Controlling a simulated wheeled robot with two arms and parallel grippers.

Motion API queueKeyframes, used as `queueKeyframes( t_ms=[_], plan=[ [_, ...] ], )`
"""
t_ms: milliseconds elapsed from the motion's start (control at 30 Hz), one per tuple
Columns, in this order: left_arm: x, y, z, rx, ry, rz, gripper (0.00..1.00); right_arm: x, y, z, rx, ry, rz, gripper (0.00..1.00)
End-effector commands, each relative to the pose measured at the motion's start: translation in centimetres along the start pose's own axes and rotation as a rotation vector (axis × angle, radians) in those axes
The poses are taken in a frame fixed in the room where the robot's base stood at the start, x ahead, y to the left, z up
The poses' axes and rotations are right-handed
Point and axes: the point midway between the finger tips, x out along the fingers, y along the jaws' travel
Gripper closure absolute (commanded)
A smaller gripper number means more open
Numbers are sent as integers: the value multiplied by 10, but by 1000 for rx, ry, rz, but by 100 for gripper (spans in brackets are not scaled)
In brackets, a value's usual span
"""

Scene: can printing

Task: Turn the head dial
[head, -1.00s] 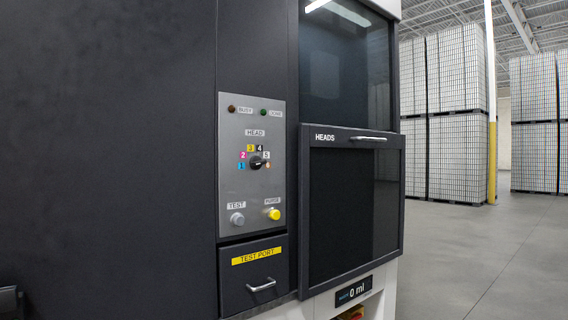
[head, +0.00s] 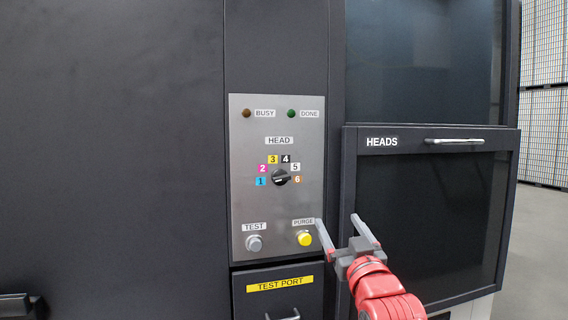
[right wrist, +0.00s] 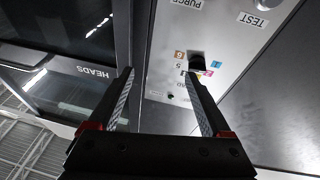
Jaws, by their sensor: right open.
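The head dial (head: 281,178) is a small black knob on a grey control panel (head: 241,205), ringed by coloured numbers 1 to 6. Its pointer seems to face the 6 side, but it is too small to be sure. My right gripper (head: 337,220) is open and empty, in front of the panel's lower right edge, below and to the right of the dial. In the right wrist view the panel is upside down. There the dial (right wrist: 197,60) shows beyond the fingertips of the open gripper (right wrist: 158,75), near the right-hand finger and apart from it. My left gripper is out of view.
Below the dial are a grey TEST button (head: 254,244) and a yellow PURGE button (head: 304,239), close to my right fingers. A TEST PORT drawer (head: 250,303) sits underneath. The HEADS door (head: 440,210) with a bar handle (head: 455,141) stands right of the panel.

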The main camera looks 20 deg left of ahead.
Motion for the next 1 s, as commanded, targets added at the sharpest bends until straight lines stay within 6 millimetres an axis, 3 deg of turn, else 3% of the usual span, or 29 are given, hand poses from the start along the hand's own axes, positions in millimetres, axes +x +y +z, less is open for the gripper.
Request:
queueKeyframes(
  t_ms=[33, 100, 300, 433, 567, 1000],
  plan=[
    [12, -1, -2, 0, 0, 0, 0, 3, -15, -35, -9, -38, -34, 18],
    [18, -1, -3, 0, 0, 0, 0, -1, -33, -58, -24, -109, -74, 18],
    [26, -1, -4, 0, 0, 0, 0, -17, -61, -92, -65, -244, -141, 18],
    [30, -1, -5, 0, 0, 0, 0, -19, -66, -95, -74, -276, -153, 18],
    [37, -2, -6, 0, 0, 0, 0, -4, -70, -91, -74, -284, -156, 18],
    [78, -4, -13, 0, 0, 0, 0, 84, -82, -67, -73, -283, -155, 18]
  ],
)
